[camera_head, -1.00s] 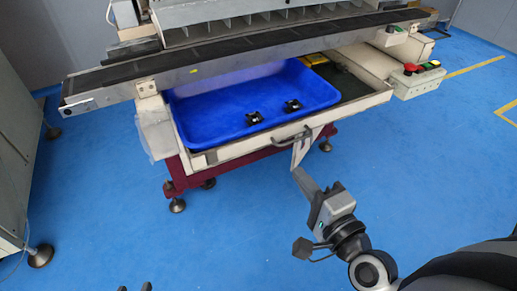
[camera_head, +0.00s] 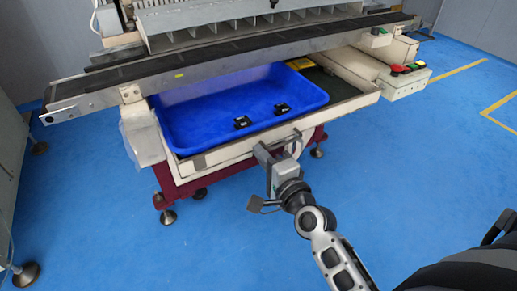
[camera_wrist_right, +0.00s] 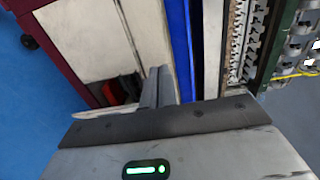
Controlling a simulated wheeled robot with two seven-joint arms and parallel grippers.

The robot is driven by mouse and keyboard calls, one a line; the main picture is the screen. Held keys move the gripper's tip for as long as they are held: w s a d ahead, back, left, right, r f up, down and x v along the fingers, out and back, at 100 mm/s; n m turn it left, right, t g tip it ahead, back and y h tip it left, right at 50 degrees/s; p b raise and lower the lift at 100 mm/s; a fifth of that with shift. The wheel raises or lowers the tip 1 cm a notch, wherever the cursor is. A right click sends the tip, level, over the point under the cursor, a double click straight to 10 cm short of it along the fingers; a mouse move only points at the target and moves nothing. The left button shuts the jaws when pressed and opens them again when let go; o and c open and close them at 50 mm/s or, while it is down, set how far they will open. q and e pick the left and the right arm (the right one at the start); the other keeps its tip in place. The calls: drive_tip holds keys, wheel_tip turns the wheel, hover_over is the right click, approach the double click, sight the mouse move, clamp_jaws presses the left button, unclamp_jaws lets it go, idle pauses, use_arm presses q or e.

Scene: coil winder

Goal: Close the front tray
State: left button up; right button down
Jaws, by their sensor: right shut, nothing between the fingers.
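The front tray (camera_head: 215,158) is a cream drawer pulled out from under the long conveyor, with a blue bin (camera_head: 195,130) in it. Two small black parts (camera_head: 281,108) lie in the bin. My right gripper (camera_head: 264,151) is shut and empty at the middle of the tray's front panel, beside the dark handle, which it partly hides. In the right wrist view its fingers (camera_wrist_right: 158,86) show close to the cream panel (camera_wrist_right: 85,40), with the blue bin wall (camera_wrist_right: 180,45) beyond. I cannot tell whether they touch it. My left gripper is out of view.
The conveyor (camera_head: 220,50) overhangs the back of the tray. A control box with red and green buttons (camera_head: 400,83) juts out at the right. A maroon base frame (camera_head: 185,185) stands below. The blue floor in front is clear.

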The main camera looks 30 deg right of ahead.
drive_tip(key=shift+w, duration=0.85)
